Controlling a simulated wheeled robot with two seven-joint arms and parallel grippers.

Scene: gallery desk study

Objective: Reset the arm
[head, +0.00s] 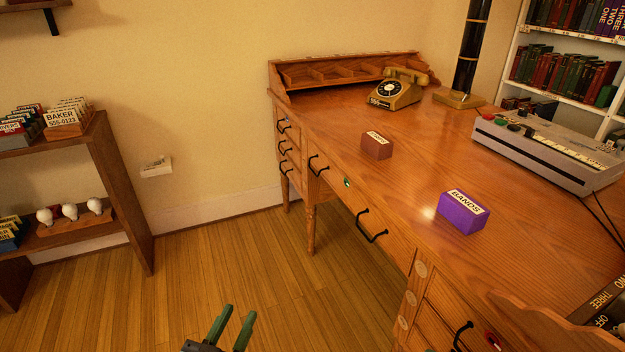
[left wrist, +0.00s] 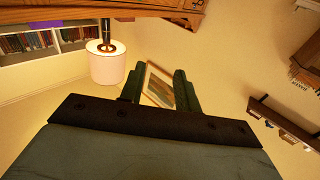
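My left gripper (head: 229,328) shows at the bottom of the head view, over the wooden floor in front of the desk. Its two green fingers are apart with nothing between them. In the left wrist view its fingers (left wrist: 160,90) are also spread and empty, with a framed picture on the wall far behind them. The left gripper touches nothing that I can see. My right gripper is in neither view.
A wooden desk (head: 330,122) fills the right side, holding a brown box (head: 377,148), a purple box (head: 461,215), a telephone (head: 395,91) and a grey machine (head: 545,150). A shelf (head: 120,190) stands at the left. The floor (head: 220,270) between is clear.

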